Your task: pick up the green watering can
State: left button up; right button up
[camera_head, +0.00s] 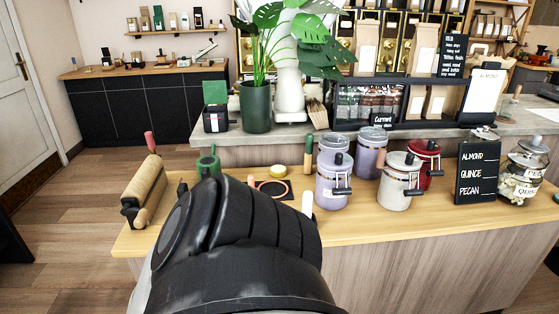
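A small dark green object (207,163) stands on the wooden counter, left of centre, just behind my arm. It may be the green watering can; its lower part is hidden behind the arm, and I cannot make out a spout. One of my black arm links fills the bottom centre of the head view and covers part of the counter. Neither gripper can be made out in this view.
The wooden counter (420,229) holds a rolling pin (147,188), lilac canisters (331,182), a cream canister (396,183), a red canister (427,158), a black sign (477,172) and glass jars (520,176). A potted plant (256,108) stands on the counter behind.

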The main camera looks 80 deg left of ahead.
aim_at(207, 165)
jog(key=u, duration=2.35)
